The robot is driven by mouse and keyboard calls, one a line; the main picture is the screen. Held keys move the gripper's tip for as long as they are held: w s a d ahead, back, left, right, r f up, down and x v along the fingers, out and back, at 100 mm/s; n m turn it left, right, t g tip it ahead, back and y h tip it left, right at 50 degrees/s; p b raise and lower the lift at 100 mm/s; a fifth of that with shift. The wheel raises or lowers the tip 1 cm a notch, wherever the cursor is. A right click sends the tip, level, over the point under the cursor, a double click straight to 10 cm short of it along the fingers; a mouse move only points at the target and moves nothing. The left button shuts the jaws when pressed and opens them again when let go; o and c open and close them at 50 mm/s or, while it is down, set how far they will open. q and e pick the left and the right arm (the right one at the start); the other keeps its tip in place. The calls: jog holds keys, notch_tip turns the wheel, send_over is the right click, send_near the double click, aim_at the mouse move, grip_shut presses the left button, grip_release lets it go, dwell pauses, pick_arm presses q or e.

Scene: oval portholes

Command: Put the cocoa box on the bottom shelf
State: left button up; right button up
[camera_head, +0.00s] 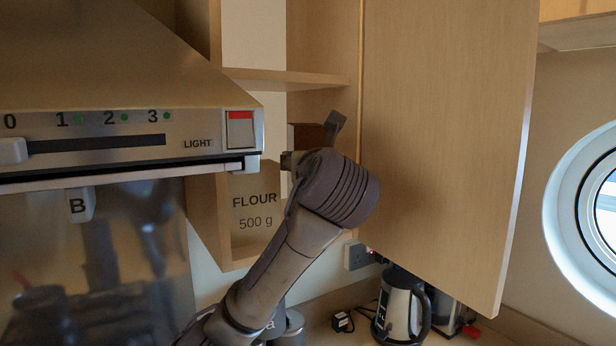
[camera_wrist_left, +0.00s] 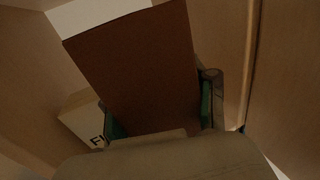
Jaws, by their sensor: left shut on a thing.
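The cocoa box (camera_head: 309,136) is a brown box with a white band, partly hidden behind my left gripper (camera_head: 314,143) in the head view. In the left wrist view, the brown box (camera_wrist_left: 135,70) stands between the two fingers of the left gripper (camera_wrist_left: 158,117), which is shut on it. The gripper is at the open cupboard, below the middle shelf (camera_head: 285,79). The bottom shelf (camera_head: 245,256) is below it and partly hidden by my arm. I cannot tell whether the box touches a shelf. My right gripper is not in view.
A flour box (camera_head: 256,212) marked 500 g stands on the bottom shelf, left of my arm. The open cupboard door (camera_head: 445,140) is close on the right. The cooker hood (camera_head: 120,130) is on the left. A kettle (camera_head: 400,305) stands on the counter below.

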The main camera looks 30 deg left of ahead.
pick_arm(q)
jog(key=w+d+p+x, duration=0.15)
jog(key=p+x, duration=0.25)
jog(key=x, duration=0.5)
notch_tip(320, 180, down, 6)
jog(key=p, duration=0.3)
jog(key=shift+d+f, duration=0.1)
jog(key=shift+f, duration=0.25)
jog(key=shift+f, duration=0.2)
jog(key=o, duration=1.5)
